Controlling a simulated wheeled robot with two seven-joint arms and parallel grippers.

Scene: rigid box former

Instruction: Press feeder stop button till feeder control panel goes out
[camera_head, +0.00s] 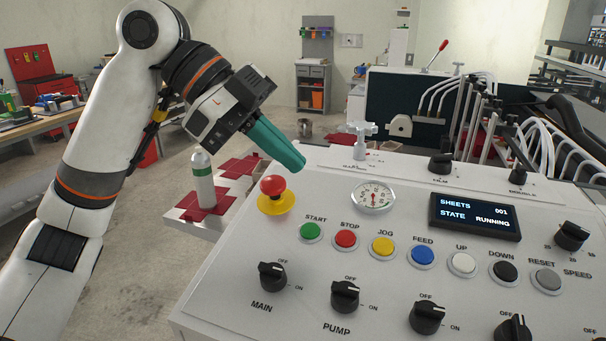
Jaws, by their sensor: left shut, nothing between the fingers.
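The feeder control panel (320,262) is a white sloped console filling the lower right of the head view. Its display (475,216) is lit and reads "SHEETS 001, STATE RUNNING". The red STOP button (345,239) sits between the green START button (311,231) and the yellow JOG button (383,246). A red mushroom button (272,186) on a yellow base stands at the panel's upper left. My left gripper (301,166), with teal fingers, is shut and empty above the panel's back edge, up and left of the STOP button and apart from it. My right gripper is not in view.
A round gauge (374,197) and a white valve handle (362,136) stand behind the button row. MAIN (272,276) and PUMP (345,297) knobs stick up in front. A white bottle (203,180) stands left of the panel. Bent tubes (560,160) crowd the right.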

